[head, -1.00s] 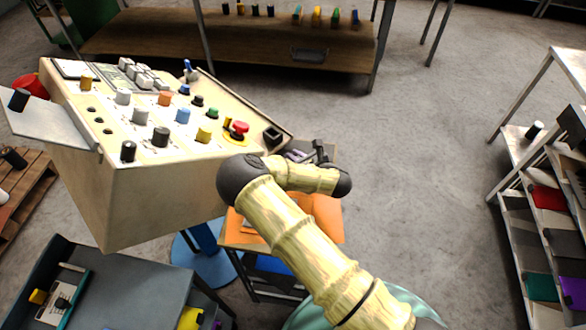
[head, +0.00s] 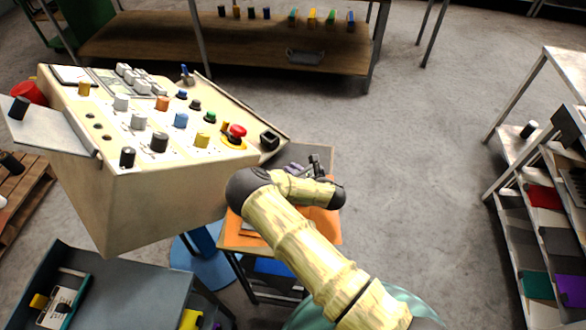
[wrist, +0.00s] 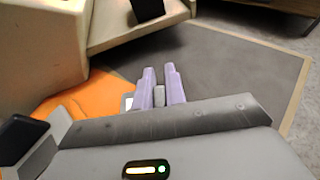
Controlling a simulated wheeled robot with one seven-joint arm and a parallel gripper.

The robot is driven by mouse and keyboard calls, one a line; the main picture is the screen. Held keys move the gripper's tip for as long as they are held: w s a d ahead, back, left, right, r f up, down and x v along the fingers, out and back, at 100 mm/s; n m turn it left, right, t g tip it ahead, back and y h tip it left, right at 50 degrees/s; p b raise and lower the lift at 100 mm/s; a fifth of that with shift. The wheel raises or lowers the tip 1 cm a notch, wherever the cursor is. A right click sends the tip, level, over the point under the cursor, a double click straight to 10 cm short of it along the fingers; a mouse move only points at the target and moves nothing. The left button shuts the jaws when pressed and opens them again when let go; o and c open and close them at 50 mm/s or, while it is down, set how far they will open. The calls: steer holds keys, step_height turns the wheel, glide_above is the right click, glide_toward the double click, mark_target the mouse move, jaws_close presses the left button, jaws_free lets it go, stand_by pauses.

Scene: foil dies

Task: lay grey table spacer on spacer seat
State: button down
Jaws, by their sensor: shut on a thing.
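My gripper (wrist: 160,88) has two purple fingers shut on a small grey block, the grey table spacer (wrist: 159,96); only part of the block shows between them. In the head view my gripper (head: 294,169) is small and partly behind my arm, and the spacer cannot be made out there. The fingers are over a dark grey tabletop (wrist: 225,65) with a wooden edge. I cannot tell whether the spacer touches it. I cannot pick out the spacer seat in either view.
A beige control console (head: 150,195) with knobs and a red button (head: 237,131) stands close on the left. An orange sheet (wrist: 62,98) lies left of the fingers. Shelving (head: 540,200) stands at the right. The floor between is clear.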

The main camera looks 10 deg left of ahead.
steer(key=shift+f, duration=0.15)
steer(key=c, duration=1.5)
jaws_free()
steer(key=shift+a, duration=0.1)
steer(key=shift+o, duration=0.2)
steer(key=b+v, duration=0.2)
steer(key=v, duration=1)
steer(key=shift+r, duration=0.2)
steer(key=shift+w, duration=0.1)
